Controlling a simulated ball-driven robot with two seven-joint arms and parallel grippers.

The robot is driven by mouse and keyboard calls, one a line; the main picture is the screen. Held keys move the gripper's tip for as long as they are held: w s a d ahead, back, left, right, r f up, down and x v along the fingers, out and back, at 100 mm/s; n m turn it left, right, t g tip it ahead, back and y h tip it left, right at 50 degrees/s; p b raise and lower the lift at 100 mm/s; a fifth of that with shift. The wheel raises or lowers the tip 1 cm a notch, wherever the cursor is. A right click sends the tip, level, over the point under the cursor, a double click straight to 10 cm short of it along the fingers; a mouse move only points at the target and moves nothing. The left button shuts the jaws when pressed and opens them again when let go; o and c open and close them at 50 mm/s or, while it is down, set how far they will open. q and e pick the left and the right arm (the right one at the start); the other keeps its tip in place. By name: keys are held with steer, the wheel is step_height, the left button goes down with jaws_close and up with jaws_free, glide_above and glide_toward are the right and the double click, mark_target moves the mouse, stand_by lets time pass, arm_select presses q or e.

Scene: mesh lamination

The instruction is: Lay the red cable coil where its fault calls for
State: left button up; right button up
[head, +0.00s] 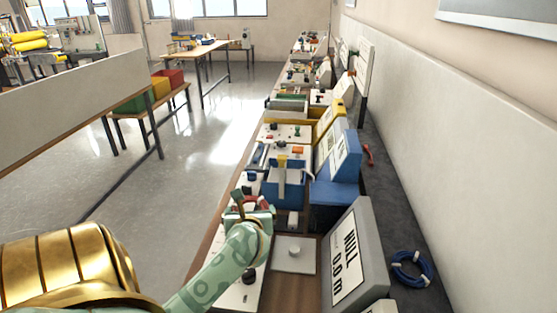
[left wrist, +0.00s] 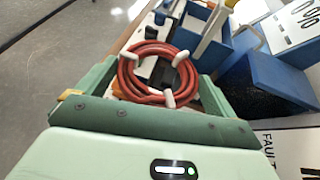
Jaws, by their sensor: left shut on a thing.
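The red cable coil (left wrist: 124,76) is a round ring with white ties, and it sits between the green jaws of my left gripper (left wrist: 150,90) in the left wrist view. My left gripper (head: 252,206) is shut on the coil and holds it over the bench near the white panels. In the head view only a small red part of the coil (head: 239,198) shows past the gripper. My right gripper is in neither view.
A blue box (head: 284,195) stands just beyond the gripper. Several devices line the bench toward the back. A red bin (head: 170,77) stands on a low bench at left.

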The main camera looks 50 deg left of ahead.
arm_select(q)
steer(key=shift+s+a+r, duration=0.2)
steer(key=shift+s+a, duration=0.1)
steer(key=shift+a, duration=0.15)
steer(key=w+d+r+m+t+h, duration=0.1)
steer(key=d+r+m+h, duration=0.2)
steer(key=d, duration=0.7)
steer(key=w+d+r+m+t+h, duration=0.1)
steer(key=d+r+m+t+h, duration=0.1)
steer(key=d, duration=0.8)
steer(key=w+d+r+m+t+h, duration=0.2)
steer(key=d+r+m+h, duration=0.2)
steer(key=d, duration=0.6)
steer(key=shift+d+r+m+h, duration=0.2)
steer(key=shift+r+m+h, duration=0.2)
steer(key=shift+m+h, duration=0.3)
